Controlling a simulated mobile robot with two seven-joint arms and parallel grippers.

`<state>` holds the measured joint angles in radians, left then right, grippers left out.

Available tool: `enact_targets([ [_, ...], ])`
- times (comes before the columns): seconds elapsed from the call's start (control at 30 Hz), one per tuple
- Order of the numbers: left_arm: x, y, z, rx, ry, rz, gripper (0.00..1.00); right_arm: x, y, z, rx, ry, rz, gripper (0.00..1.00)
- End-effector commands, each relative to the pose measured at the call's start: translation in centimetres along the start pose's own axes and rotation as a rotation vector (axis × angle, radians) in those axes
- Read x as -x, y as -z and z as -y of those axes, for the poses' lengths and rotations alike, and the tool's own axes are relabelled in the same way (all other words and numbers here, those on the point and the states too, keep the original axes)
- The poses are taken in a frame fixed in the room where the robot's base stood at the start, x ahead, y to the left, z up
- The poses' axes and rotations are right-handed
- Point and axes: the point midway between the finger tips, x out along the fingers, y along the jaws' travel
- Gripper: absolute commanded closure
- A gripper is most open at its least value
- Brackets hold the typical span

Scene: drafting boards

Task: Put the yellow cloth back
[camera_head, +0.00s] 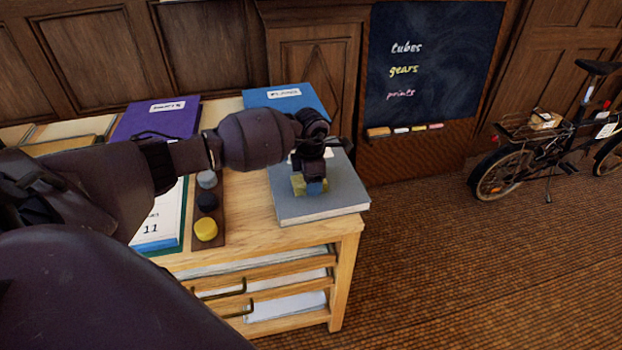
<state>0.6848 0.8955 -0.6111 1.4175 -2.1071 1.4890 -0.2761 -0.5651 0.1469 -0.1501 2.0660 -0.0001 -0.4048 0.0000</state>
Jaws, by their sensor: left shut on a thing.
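My left gripper (313,184) reaches in from the left and points down over the grey book on the cabinet's right end. It is shut on a small dull-yellow thing, the yellow cloth (298,186), which shows on both sides of the fingers. A bluish patch shows between the yellow parts; I cannot tell what it is. The fingers hide most of the cloth, and I cannot tell whether it touches the book. My right gripper is not in view.
The grey book (322,207) lies on the wooden cabinet (259,238). A brown strip (222,222) left of it bears grey, black and yellow (205,230) round pieces. Blue (290,98) and purple (150,118) binders lie behind. A bicycle (545,150) stands at right, with open floor before it.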

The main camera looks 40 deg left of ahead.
Motion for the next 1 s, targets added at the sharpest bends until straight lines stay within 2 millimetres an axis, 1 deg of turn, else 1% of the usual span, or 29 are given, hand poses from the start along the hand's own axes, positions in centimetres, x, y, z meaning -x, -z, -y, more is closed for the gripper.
enact_targets([
  [0.07, -0.3, 0.0, 0.0, 0.0, 0.001, -0.001, 0.59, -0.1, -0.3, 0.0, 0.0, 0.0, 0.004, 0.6],
  [0.1, -0.3, 0.0, 0.0, 0.0, 0.0, -0.001, 0.34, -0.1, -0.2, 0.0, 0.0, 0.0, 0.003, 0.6],
  [0.23, -0.2, 0.0, 0.0, 0.0, 0.0, 0.0, 0.14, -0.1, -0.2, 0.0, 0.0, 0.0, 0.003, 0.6],
  [0.27, -0.2, 0.0, 0.0, 0.0, 0.0, 0.0, 0.11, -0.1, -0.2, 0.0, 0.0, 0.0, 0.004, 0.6],
  [0.53, -0.1, 0.0, 0.0, 0.0, 0.0, 0.0, 0.11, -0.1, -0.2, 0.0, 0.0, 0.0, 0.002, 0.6],
  [0.67, 0.8, 0.0, -0.1, 0.0, -0.002, 0.001, 0.11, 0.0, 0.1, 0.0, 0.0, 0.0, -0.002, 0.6],
  [0.77, 2.3, -0.1, -0.1, -0.002, -0.004, 0.003, 0.11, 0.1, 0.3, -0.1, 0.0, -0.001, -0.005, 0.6],
  [1.0, 7.0, -0.1, -0.1, -0.002, -0.004, 0.003, 0.11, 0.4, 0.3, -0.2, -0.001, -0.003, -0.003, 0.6],
])
